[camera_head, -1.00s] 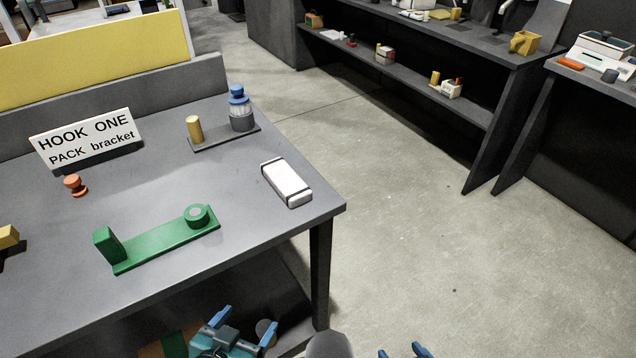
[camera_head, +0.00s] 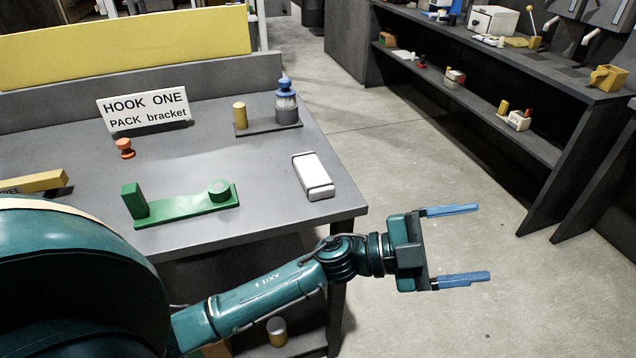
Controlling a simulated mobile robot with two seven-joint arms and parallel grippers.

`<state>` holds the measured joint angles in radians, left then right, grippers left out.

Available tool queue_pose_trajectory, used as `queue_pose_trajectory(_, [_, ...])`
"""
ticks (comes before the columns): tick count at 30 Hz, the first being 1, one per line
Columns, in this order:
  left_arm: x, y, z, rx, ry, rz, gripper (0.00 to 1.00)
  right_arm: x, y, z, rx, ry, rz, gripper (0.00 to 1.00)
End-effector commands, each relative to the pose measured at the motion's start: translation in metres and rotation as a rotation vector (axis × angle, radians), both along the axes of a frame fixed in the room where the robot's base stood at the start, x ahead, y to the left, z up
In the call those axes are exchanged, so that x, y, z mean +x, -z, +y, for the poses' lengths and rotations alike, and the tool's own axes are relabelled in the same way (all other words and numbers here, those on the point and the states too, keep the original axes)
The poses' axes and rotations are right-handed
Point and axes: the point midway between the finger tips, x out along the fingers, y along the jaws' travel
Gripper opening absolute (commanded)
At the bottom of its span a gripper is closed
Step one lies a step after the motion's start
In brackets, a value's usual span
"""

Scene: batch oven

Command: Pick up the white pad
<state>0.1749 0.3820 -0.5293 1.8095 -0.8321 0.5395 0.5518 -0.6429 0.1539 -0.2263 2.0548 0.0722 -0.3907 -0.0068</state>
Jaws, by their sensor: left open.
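The white pad (camera_head: 313,175) is a white block with dark bands near its ends. It lies on the grey table (camera_head: 265,215) near the right edge. My left gripper (camera_head: 480,243) is open and empty, with two blue fingers pointing right. It is over the floor area, to the right of and nearer than the pad, apart from it. Nothing covers the pad. My right gripper is not in view.
A green bracket (camera_head: 185,207) lies left of the pad. Behind it are a sign (camera_head: 145,110), an orange knob (camera_head: 124,148), and a base plate (camera_head: 262,127) with a brass cylinder (camera_head: 240,115) and a blue-capped bottle (camera_head: 287,102). Dark shelving (camera_head: 480,75) stands at right.

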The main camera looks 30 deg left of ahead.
Motion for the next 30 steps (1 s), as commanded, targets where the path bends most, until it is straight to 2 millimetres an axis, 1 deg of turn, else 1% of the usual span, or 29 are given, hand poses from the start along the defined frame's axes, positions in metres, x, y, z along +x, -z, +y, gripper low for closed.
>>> queue_pose_trajectory(1, [-0.001,0.001,-0.01,0.096,0.102,-0.094,0.8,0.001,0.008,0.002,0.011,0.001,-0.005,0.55])
queue_pose_trajectory(2, [-0.004,0.003,-0.014,0.162,0.165,-0.141,0.8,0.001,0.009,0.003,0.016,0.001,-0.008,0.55])
queue_pose_trajectory(4, [-0.008,0.014,-0.019,0.341,0.302,-0.224,0.8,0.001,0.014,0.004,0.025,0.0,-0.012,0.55])
queue_pose_trajectory(5, [-0.007,0.02,-0.017,0.426,0.352,-0.251,0.8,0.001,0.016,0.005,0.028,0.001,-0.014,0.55])
queue_pose_trajectory(6, [-0.004,0.03,-0.012,0.548,0.409,-0.274,0.8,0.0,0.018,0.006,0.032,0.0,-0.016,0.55])
queue_pose_trajectory(8, [0.005,0.045,0.003,0.745,0.474,-0.289,0.8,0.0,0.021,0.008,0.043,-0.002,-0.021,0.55])
queue_pose_trajectory(9, [0.014,0.054,0.019,0.884,0.501,-0.285,0.8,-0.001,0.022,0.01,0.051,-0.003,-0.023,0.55])
queue_pose_trajectory(11, [0.031,0.064,0.049,1.099,0.512,-0.253,0.8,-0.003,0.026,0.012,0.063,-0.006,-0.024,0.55])
queue_pose_trajectory(12, [0.045,0.067,0.073,1.242,0.498,-0.218,0.8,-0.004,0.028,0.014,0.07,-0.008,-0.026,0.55])
queue_pose_trajectory(14, [0.065,0.063,0.115,1.452,0.447,-0.141,0.8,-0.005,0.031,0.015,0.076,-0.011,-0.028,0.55])
queue_pose_trajectory(15, [0.077,0.057,0.144,1.579,0.396,-0.078,0.8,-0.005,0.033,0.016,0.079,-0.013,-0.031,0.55])
queue_pose_trajectory(17, [0.091,0.041,0.187,1.742,0.299,0.026,0.8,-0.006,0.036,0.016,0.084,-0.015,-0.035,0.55])
queue_pose_trajectory(18, [0.097,0.029,0.213,1.832,0.227,0.1,0.8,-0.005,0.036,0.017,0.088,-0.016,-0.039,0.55])
queue_pose_trajectory(21, [0.103,-0.002,0.265,1.985,0.056,0.265,0.8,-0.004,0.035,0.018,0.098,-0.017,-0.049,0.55])
queue_pose_trajectory(24, [0.102,-0.025,0.296,2.059,-0.065,0.378,0.8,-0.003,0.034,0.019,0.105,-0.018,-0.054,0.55])
queue_pose_trajectory(26, [0.101,-0.031,0.306,2.079,-0.104,0.416,0.8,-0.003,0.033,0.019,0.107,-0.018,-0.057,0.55])
queue_pose_trajectory(28, [0.102,-0.03,0.313,2.09,-0.123,0.44,0.8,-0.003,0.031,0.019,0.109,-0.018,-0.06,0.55])
queue_pose_trajectory(30, [0.104,-0.021,0.316,2.092,-0.125,0.444,0.8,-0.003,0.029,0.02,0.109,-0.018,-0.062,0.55])
